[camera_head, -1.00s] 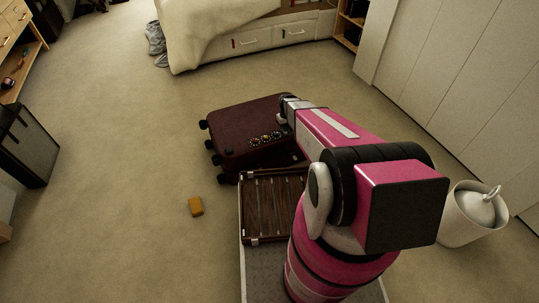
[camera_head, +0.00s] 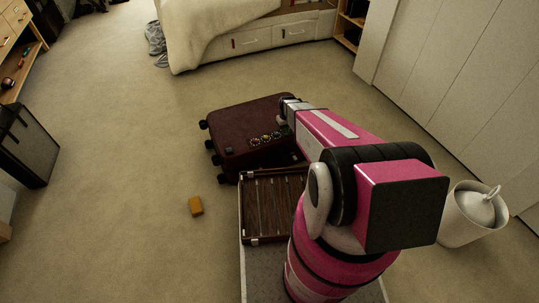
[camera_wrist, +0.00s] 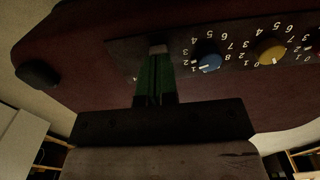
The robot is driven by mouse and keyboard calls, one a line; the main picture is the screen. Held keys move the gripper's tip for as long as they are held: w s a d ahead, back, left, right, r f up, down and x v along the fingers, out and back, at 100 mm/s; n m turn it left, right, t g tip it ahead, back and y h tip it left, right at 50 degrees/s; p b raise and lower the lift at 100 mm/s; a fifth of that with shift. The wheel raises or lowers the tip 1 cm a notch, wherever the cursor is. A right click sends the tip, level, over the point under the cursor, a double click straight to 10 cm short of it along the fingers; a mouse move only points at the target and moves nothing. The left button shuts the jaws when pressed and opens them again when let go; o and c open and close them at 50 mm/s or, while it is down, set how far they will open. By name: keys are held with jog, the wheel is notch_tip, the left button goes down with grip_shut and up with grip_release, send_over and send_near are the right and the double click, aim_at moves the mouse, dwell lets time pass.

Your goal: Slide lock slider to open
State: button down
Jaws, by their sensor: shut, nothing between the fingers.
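The dark red suitcase (camera_head: 245,125) lies flat on the carpet in the head view, with a row of round dials (camera_head: 265,139) on its upper face. In the wrist view, the dark lock panel (camera_wrist: 180,42) holds a blue dial (camera_wrist: 208,62) and a yellow dial (camera_wrist: 271,52) with numbers around them. A small grey lock slider (camera_wrist: 158,49) sits at the panel's left part. My gripper (camera_wrist: 157,62) is shut, with its green fingers at the slider and nothing between them. I cannot tell whether the tips touch the slider.
A white lidded bin (camera_head: 472,215) stands at the right. The carpet at the left is mostly free.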

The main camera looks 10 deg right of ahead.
jog(key=shift+w+d+f, duration=0.1)
jog(key=shift+w+d, duration=0.15)
jog(key=shift+d, duration=0.55)
jog(key=shift+w+d, duration=0.25)
jog(key=shift+d, duration=0.55)
jog(key=shift+r, duration=3.1)
jog(key=s+a+r+m, duration=0.3)
jog(key=s+r, duration=1.8)
jog(key=s, duration=0.1)
jog(key=shift+s+m, duration=0.15)
jog(key=shift+m, duration=0.15)
